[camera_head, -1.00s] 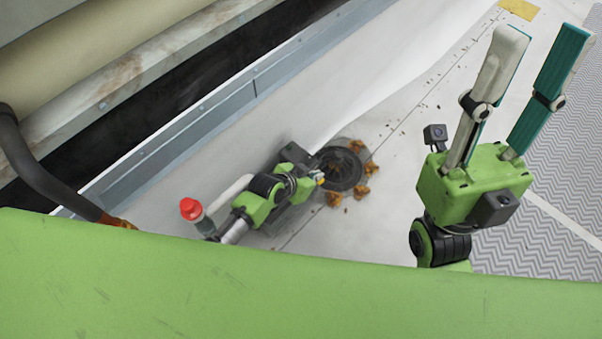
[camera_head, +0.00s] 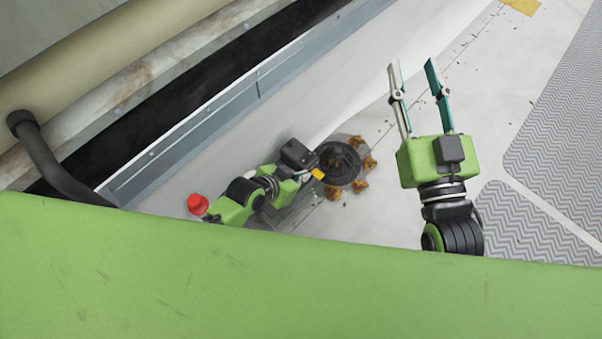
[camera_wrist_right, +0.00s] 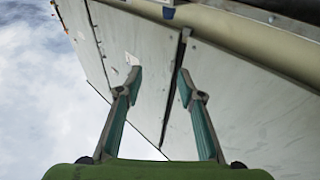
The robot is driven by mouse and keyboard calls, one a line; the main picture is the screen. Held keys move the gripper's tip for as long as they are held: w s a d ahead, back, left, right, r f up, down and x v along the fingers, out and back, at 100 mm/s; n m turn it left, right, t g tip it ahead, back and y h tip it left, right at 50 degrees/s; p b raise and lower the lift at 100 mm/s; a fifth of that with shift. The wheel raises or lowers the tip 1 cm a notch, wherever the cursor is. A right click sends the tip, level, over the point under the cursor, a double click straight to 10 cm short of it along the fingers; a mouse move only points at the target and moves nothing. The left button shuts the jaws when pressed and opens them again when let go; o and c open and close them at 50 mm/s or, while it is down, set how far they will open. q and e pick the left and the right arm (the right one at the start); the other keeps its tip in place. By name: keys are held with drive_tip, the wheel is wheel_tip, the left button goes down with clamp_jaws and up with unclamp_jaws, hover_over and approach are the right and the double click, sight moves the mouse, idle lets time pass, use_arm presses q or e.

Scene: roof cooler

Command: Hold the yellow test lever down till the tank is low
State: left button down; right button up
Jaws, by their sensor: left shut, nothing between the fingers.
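A small yellow piece (camera_head: 318,174), which looks like the test lever, shows beside the round dark drain (camera_head: 340,163). My left gripper (camera_head: 308,174) is shut, with its fingertips at or right beside the yellow piece; I cannot tell whether they press on it. The gripper's body hides much of what lies beneath. My right gripper (camera_head: 412,64) is open and empty, raised to the right of the drain. Its open fingers also show in the right wrist view (camera_wrist_right: 159,74), with nothing between them. I cannot make out the tank or its water level.
Brown leaves (camera_head: 362,187) lie around the drain. A red cap (camera_head: 197,204) stands left of my left arm. A dark bent pipe (camera_head: 45,155) is at the far left. Grey patterned walkway mats (camera_head: 560,130) lie at the right. A green surface (camera_head: 280,285) covers the foreground.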

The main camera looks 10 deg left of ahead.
drive_tip(key=shift+w+d+f+g, duration=0.15)
drive_tip(key=shift+f+g, duration=0.45)
drive_tip(key=shift+f, duration=0.4)
